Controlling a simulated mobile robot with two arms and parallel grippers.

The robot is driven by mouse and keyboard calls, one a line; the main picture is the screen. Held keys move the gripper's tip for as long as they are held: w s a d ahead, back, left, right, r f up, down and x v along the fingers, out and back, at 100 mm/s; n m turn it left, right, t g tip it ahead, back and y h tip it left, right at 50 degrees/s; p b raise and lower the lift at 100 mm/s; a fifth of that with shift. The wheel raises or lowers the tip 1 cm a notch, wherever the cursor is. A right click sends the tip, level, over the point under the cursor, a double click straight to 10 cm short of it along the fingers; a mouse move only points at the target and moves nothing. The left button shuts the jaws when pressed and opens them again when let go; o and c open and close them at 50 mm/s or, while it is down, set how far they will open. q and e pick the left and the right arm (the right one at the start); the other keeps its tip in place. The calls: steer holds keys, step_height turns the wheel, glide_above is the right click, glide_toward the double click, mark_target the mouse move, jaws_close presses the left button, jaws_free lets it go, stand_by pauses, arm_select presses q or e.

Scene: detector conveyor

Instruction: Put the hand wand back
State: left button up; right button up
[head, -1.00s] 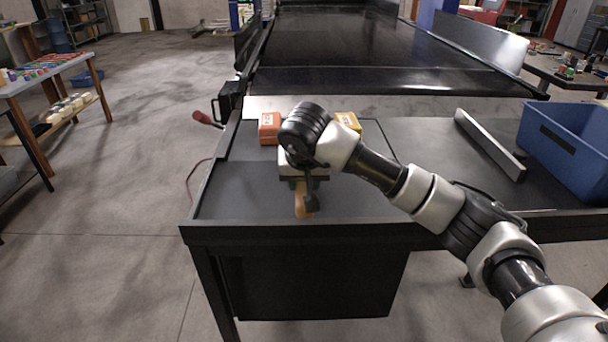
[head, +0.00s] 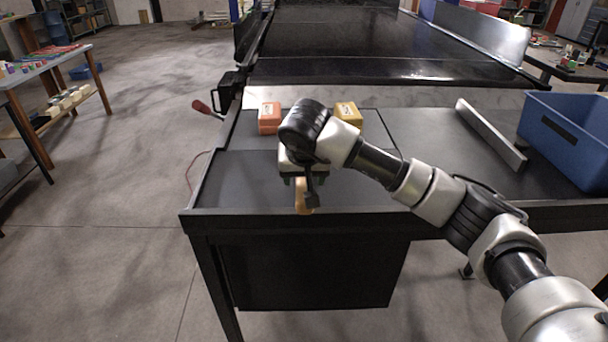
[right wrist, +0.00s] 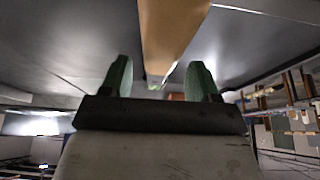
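A tan-orange bar (head: 302,194), which may be the hand wand, shows in the head view below my right gripper, near the front edge of the black table (head: 232,185). My arm covers part of it. In the right wrist view, the bar (right wrist: 168,35) runs from the top edge down toward the space between the green fingertips. My right gripper (right wrist: 158,82) is open, with its fingers apart and a gap on each side of the bar. It also shows from above in the head view (head: 302,180). My left gripper is not in view.
An orange box (head: 269,117) and a yellow box (head: 348,115) stand behind my gripper. A grey metal bar (head: 490,135) and a blue crate (head: 565,140) are on the right. A red handle (head: 207,108) sticks out at the left. The table's left part is bare.

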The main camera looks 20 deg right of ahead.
steer(key=shift+r+p, duration=0.55)
steer(key=shift+p, duration=0.05)
steer(key=b+v, duration=0.3)
steer(key=v, duration=0.9)
